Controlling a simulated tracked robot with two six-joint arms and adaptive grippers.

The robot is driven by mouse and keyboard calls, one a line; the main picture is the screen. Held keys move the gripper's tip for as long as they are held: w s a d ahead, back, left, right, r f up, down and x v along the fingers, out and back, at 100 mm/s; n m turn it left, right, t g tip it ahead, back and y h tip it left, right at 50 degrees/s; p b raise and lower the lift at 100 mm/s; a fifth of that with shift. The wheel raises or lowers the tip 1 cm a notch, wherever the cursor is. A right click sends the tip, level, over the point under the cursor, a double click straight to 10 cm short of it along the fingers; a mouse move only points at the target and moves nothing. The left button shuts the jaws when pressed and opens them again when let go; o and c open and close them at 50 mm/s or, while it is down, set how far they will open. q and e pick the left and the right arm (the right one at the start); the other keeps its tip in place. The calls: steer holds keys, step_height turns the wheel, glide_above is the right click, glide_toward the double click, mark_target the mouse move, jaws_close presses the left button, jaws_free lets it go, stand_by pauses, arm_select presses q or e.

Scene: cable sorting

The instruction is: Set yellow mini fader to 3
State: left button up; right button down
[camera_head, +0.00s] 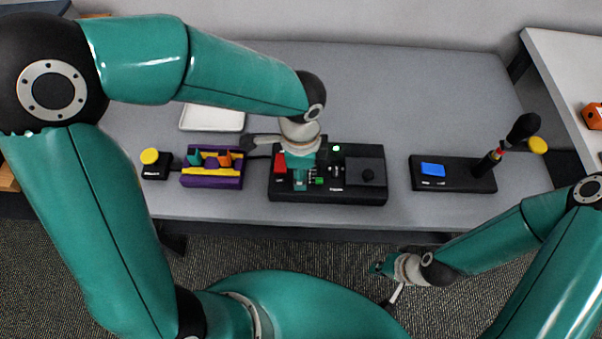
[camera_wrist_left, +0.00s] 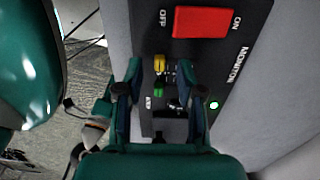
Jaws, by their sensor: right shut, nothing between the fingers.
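The yellow mini fader (camera_wrist_left: 159,63) shows in the left wrist view on a black console (camera_head: 330,196), above a green fader (camera_wrist_left: 158,92) and below a red rocker switch (camera_wrist_left: 205,22). I cannot read the fader's setting. In the head view my left gripper (camera_head: 302,182) is over the console's left part and hides the yellow fader. In the left wrist view that gripper (camera_wrist_left: 164,75) is open, its fingers to either side of the yellow fader in the picture; contact cannot be told. My right gripper (camera_head: 378,268) is shut and empty, in front of the table.
A purple and yellow holder (camera_head: 212,180) and a small box with a yellow button (camera_head: 150,157) stand left. A white tray (camera_head: 212,119) lies behind. The table's back right is clear.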

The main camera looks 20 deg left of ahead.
arm_select(q)
steer(key=shift+f, duration=0.7)
jaws_close()
